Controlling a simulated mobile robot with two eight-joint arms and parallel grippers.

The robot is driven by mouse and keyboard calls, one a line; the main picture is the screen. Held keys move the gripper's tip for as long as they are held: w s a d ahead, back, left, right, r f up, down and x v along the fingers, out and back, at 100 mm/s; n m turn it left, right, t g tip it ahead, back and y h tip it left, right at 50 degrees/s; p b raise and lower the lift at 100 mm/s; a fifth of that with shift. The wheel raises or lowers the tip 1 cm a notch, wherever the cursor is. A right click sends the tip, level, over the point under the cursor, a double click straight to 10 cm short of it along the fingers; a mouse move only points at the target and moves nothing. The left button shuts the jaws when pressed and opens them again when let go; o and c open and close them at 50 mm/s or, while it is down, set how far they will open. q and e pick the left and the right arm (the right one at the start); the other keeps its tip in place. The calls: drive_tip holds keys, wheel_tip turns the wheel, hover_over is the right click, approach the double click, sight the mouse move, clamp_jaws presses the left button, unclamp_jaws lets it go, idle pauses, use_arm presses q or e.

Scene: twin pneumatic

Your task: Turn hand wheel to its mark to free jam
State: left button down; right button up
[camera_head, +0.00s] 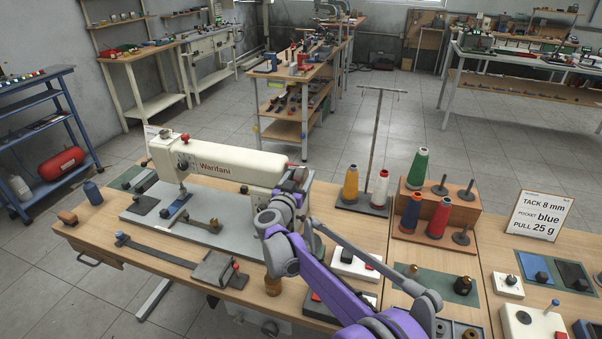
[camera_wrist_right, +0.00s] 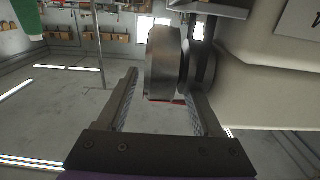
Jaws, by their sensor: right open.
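The white sewing machine (camera_head: 235,162), lettered "Wanfani", stands on a grey plate on the bench. In the right wrist view the grey hand wheel (camera_wrist_right: 162,62) shows edge-on beside the white machine body (camera_wrist_right: 265,85). My right gripper (camera_wrist_right: 162,90) is open, one finger on each side of the wheel's near edge. A gap shows on the left; contact on the right cannot be told. I cannot make out the wheel's mark. My left gripper is not in view.
Thread spools on a stand (camera_head: 375,199) and a wooden rack (camera_head: 465,214) are right of the arm. A sign (camera_head: 541,217) stands farther right.

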drive_tip(key=shift+w+d, duration=0.15)
drive_tip(key=shift+w, duration=0.25)
drive_tip(key=shift+c, duration=0.3)
clamp_jaws()
